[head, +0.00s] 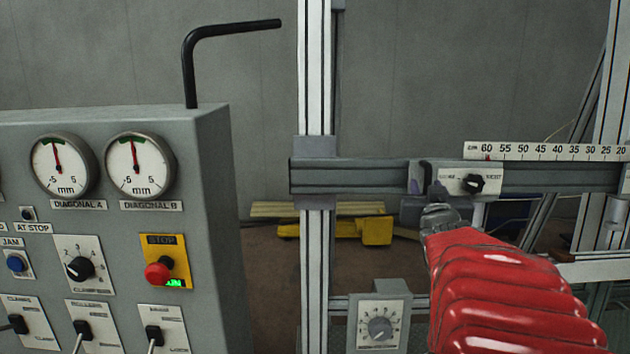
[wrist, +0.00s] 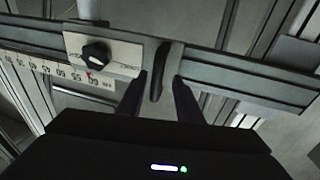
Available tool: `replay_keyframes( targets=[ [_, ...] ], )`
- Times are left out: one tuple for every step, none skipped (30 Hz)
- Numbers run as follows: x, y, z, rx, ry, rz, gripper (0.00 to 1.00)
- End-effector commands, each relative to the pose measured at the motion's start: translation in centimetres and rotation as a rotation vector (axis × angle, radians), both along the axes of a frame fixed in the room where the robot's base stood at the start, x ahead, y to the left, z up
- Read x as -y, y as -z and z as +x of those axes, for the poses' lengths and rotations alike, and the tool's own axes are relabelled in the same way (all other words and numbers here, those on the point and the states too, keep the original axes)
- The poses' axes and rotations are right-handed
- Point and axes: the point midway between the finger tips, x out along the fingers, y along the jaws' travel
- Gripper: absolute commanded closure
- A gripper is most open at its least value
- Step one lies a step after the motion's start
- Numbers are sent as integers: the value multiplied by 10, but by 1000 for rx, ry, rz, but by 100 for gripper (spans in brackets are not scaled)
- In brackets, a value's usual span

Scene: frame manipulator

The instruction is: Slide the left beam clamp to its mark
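The left beam clamp (head: 474,182) is a pale plate with a black knob on the horizontal beam (head: 350,176), with an upright dark handle (head: 421,177) at its left. The wrist view shows the clamp plate (wrist: 103,54) and the handle (wrist: 160,72). A red mark (head: 487,157) shows by the 60 on the scale, just above the plate, and also in the wrist view (wrist: 89,73). My gripper (wrist: 161,77) is open, with one finger on each side of the handle's lower part and gaps showing. In the head view my gripper (head: 438,198) is just below the beam, its fingers partly hidden.
A white scale (head: 545,151) runs along the beam's top. An upright post (head: 315,250) crosses the beam at left. A grey control panel (head: 215,200) with a bent black rod (head: 188,70) fills the left. A dial box (head: 380,325) sits below the beam.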

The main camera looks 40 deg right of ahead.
Motion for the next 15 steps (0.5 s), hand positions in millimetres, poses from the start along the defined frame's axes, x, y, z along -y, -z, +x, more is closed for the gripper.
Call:
replay_keyframes(
  targets=[
    [-5, -1, -5, 1, 0, -2, 67],
    [-8, -1, -7, 1, 0, -2, 67],
    [-11, -1, -10, 1, 0, -2, 67],
    [-14, -1, -13, 1, 0, -2, 67],
    [-16, -1, -15, 1, 0, -2, 67],
    [-19, 0, -19, 0, 0, -1, 67],
    [-22, -1, -21, 1, 0, -2, 67],
    [-24, -1, -23, 1, 0, -2, 67],
    [-27, 0, -26, 1, 0, -2, 67],
    [-29, 0, -28, 1, 0, -2, 67],
    [-31, -1, -30, 1, 1, -2, 67],
    [-33, 0, -32, 1, 1, -2, 67],
    [-34, 0, -33, 1, 0, -2, 67],
    [-35, 0, -34, 0, 0, -1, 67],
    [-36, 0, -35, 0, 0, -1, 67]
  ],
)
